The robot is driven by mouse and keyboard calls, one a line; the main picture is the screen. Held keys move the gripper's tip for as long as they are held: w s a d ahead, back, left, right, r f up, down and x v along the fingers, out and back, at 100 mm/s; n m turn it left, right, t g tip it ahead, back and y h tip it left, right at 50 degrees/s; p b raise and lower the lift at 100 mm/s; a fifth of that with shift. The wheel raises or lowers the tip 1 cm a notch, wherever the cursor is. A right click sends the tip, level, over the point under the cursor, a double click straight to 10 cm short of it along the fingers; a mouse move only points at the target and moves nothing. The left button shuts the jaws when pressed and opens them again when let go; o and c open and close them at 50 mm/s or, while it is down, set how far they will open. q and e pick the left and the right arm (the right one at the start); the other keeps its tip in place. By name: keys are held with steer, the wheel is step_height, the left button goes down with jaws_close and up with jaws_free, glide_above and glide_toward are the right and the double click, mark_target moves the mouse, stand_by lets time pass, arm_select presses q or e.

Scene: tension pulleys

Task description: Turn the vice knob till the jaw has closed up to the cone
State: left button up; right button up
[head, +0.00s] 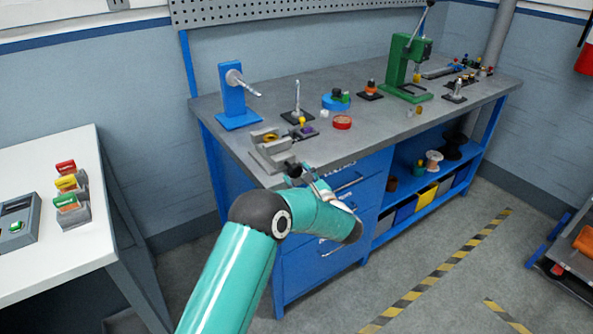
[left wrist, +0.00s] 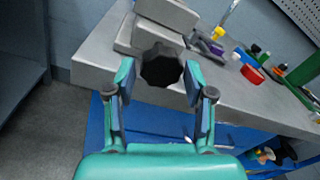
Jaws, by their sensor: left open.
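The grey vice (head: 262,152) stands at the near left corner of the grey workbench. A brass-coloured piece (head: 271,138), which looks like the cone, sits between its jaws; I cannot tell how wide the gap beside it is. The vice body (left wrist: 150,38) also shows at the top of the left wrist view. Its black lobed knob (left wrist: 161,66) faces me. My left gripper (head: 302,174) is at the bench's front edge by the knob. In the left wrist view its fingers (left wrist: 160,76) are open, one on each side of the knob, with visible gaps. My right gripper is out of view.
Close to the vice are a purple block with a yellow top (head: 305,131), a spindle on a black base (head: 298,112) and a blue stand (head: 235,100). A red round dish (head: 342,122) and green press (head: 400,70) stand farther right. Blue drawers (head: 325,250) lie below.

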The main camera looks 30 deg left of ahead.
arm_select(q)
steer(key=shift+x, duration=0.85)
steer(key=shift+c, duration=0.3)
steer(key=c, duration=0.8)
steer(key=shift+d+f, duration=0.1)
steer(key=shift+d, duration=0.05)
steer(key=shift+m, duration=0.4)
steer(key=shift+s+m+b, duration=0.1)
steer(key=shift+m+b, duration=0.2)
steer(key=shift+m, duration=0.6)
steer(key=shift+a+m+g, duration=0.1)
steer(key=shift+m+g, duration=0.05)
steer(key=shift+m, duration=0.95)
steer(key=shift+a+m+g, duration=0.15)
steer(key=shift+m, duration=0.95)
